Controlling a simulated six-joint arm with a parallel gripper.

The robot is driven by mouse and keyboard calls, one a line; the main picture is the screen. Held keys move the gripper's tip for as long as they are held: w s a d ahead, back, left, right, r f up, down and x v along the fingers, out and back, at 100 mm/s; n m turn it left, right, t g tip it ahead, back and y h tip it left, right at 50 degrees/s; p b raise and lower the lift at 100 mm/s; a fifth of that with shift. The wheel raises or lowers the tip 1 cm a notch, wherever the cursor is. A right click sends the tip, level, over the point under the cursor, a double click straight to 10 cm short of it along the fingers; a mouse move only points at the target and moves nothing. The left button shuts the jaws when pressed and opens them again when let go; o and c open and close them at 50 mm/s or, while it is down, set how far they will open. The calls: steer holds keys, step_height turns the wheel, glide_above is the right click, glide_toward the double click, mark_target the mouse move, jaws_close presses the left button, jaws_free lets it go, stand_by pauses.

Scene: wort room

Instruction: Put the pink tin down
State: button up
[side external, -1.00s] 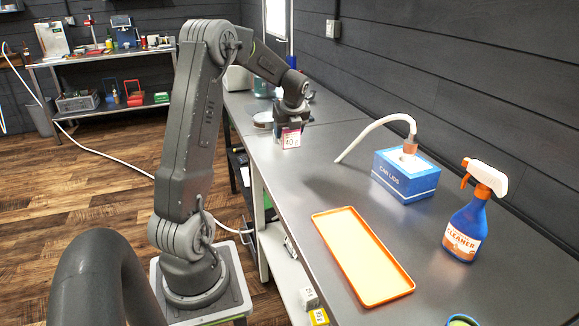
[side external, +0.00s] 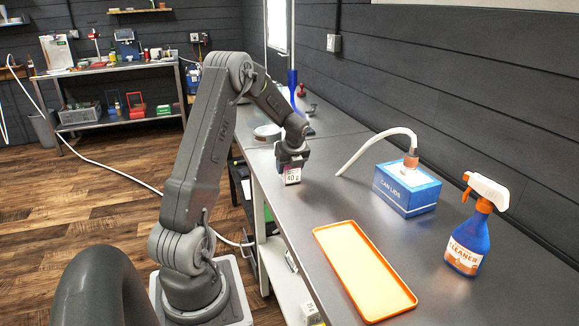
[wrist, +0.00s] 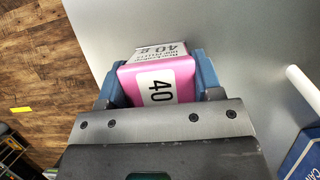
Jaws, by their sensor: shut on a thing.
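The pink tin (wrist: 180,80) is a small box with a white label reading 40 g, and it sits between the blue fingers of my gripper (wrist: 158,88) in the wrist view. In the side view my gripper (side external: 291,160) is shut on the tin (side external: 292,175) over the left part of the grey worktop (side external: 335,205), near its edge. I cannot tell whether the tin's bottom touches the worktop.
An orange tray (side external: 362,268) lies empty in front of the tin. A blue CAN LIDS box (side external: 407,188) with a pale hose (side external: 372,148) and a spray bottle (side external: 468,240) stand to the right. A round pale item (side external: 267,132) lies behind my gripper. Bare worktop lies between.

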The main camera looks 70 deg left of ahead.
steer(key=o, duration=1)
steer(key=shift+f, duration=0.1)
steer(key=w+d+r+n+t, duration=0.1)
steer(key=d+r+n, duration=0.2)
steer(key=d+r, duration=1.2)
steer(key=s+d+n+t+h, duration=0.1)
steer(key=s+d+n, duration=0.3)
steer(key=d, duration=0.5)
steer(key=s+d+r+n+t+h, duration=0.1)
steer(key=s+d+n+t+h, duration=0.1)
steer(key=s+d+n, duration=0.3)
steer(key=s+d+r+n+t+h, duration=0.1)
steer(key=s+d+n, duration=0.3)
steer(key=d, duration=0.9)
steer(key=shift+s+d+r+n+t, duration=0.1)
steer(key=shift+s+d+n+t, duration=0.1)
steer(key=shift+n, duration=0.3)
steer(key=shift+s+d+r+n+t, duration=0.1)
steer(key=shift+s+n, duration=0.05)
steer(key=shift+n, duration=0.35)
